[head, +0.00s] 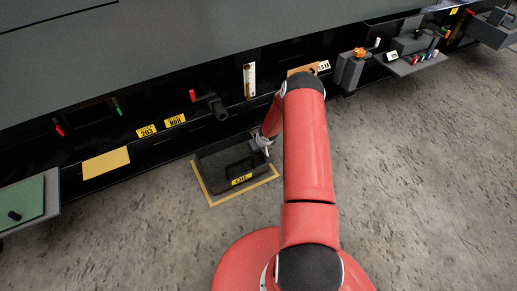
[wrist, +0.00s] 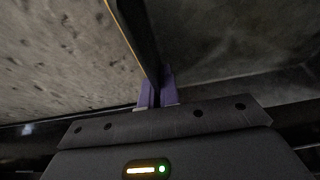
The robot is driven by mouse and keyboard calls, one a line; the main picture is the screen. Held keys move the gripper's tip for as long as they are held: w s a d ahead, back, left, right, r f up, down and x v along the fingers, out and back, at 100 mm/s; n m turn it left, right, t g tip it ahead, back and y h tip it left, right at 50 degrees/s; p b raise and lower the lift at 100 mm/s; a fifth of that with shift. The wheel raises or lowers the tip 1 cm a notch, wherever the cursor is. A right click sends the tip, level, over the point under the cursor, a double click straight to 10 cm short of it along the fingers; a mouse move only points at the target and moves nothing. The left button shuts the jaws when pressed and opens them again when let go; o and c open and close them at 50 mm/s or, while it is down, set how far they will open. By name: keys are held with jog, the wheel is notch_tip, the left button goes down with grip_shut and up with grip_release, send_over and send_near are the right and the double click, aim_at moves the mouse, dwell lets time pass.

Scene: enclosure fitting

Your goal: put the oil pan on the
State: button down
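The oil pan (head: 215,171) is a dark, shallow, open box with a black handle and a yellow label (head: 242,179) on its near side. In the head view it sits inside a yellow outline (head: 212,203) on the concrete floor, below the machine's edge. My gripper (head: 262,143) is at the pan's right far corner. In the wrist view the purple fingers (wrist: 156,92) are close together, with the pan's thin dark wall (wrist: 140,35) running between them. The exact contact at the fingertips is dark. The task line breaks off before naming a destination.
A long black machine side (head: 150,120) runs behind the pan, with small coloured levers, yellow number plates (head: 148,131) and a blank tan plate (head: 106,162). A green-topped shelf (head: 22,203) juts out at left, a grey bracket (head: 350,70) at right. The concrete floor in front is clear.

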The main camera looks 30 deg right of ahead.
jog(key=c, duration=1.6)
grip_release()
jog(key=shift+c, duration=0.2)
